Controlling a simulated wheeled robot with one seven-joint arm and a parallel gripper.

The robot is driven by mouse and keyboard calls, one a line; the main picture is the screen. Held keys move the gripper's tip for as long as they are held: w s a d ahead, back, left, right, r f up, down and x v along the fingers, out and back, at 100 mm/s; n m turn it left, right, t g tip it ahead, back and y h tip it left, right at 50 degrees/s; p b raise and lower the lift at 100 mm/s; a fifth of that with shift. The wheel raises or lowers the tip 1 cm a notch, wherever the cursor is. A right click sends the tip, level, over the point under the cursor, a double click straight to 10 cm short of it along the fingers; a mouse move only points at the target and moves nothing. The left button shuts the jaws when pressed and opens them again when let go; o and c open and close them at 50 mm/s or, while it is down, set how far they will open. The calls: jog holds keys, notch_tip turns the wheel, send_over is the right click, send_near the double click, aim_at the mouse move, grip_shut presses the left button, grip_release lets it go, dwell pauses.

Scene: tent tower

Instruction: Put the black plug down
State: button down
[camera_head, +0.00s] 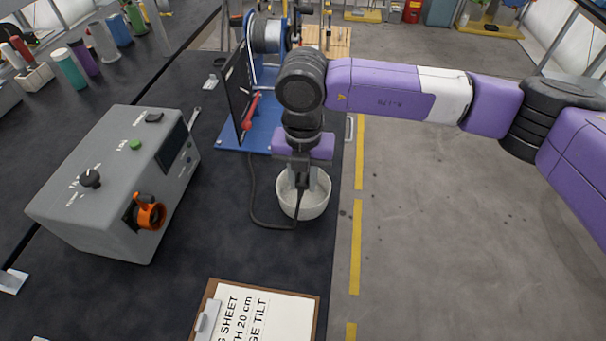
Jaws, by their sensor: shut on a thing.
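My gripper (301,186) points down over a round white-grey bowl (317,206) near the table's right edge. It is shut on the black plug (301,182), which is small and partly hidden between the fingers. A black cable (252,200) loops from the blue stand (227,136) across the table and up over the bowl towards the plug. I cannot tell whether the plug touches the bowl.
A grey control box (110,180) with knobs and an orange-ringed socket (150,213) stands left. A clipboard (212,300) lies at the front. A red-handled lever (250,110) is on the black panel behind.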

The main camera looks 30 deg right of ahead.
aim_at(303, 176)
jog(key=shift+f+b, duration=0.75)
jog(key=shift+f, duration=0.85)
jog(key=c, duration=1.1)
grip_release()
jog(key=shift+o, duration=0.2)
jog(key=shift+r, duration=0.15)
notch_tip(303, 176, up, 7)
jog(key=p, duration=0.4)
